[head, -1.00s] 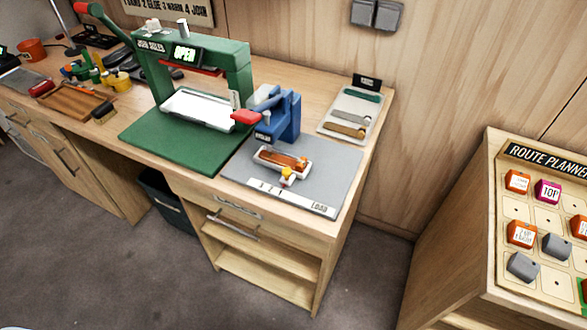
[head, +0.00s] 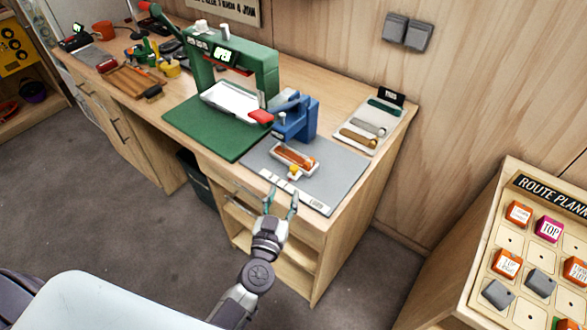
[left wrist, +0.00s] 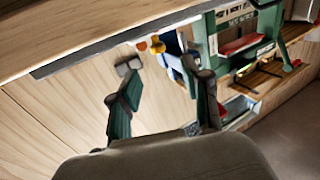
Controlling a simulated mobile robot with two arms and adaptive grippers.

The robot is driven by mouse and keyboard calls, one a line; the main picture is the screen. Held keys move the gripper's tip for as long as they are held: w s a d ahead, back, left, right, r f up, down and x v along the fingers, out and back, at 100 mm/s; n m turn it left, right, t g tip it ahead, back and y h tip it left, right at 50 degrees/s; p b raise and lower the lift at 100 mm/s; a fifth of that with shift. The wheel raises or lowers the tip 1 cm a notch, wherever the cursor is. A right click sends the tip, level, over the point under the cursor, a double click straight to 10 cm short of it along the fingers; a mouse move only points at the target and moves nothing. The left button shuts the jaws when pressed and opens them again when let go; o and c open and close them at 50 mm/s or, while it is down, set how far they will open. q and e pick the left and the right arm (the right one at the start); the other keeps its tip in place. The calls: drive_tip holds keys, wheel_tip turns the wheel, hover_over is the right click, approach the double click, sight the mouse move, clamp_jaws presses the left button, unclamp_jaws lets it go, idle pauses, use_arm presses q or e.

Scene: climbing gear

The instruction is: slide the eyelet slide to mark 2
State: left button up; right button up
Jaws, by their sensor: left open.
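The eyelet slide appears to be the small pale tray (head: 283,155) with an orange piece (head: 298,158) in it and a yellow knob (head: 295,171) at its front. It sits on a grey mat (head: 342,172) before the blue eyelet press (head: 299,121). White mark labels (head: 280,184) lie along the mat's front edge; their numbers are too small to read. My left gripper (head: 282,198) is open and empty at that front edge, just short of the knob. In the left wrist view its fingers (left wrist: 160,68) are spread, with the yellow knob (left wrist: 157,47) beyond them. My right gripper is out of view.
A green press (head: 230,65) on a green mat (head: 212,128) stands left of the blue press. A tray of tools (head: 378,112) lies at the back right. A route planner board (head: 540,235) stands at the right. Open floor lies in front of the bench.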

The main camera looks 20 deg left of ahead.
sight(293, 171)
use_arm(q)
drive_tip(key=w, duration=0.9)
clamp_jaws()
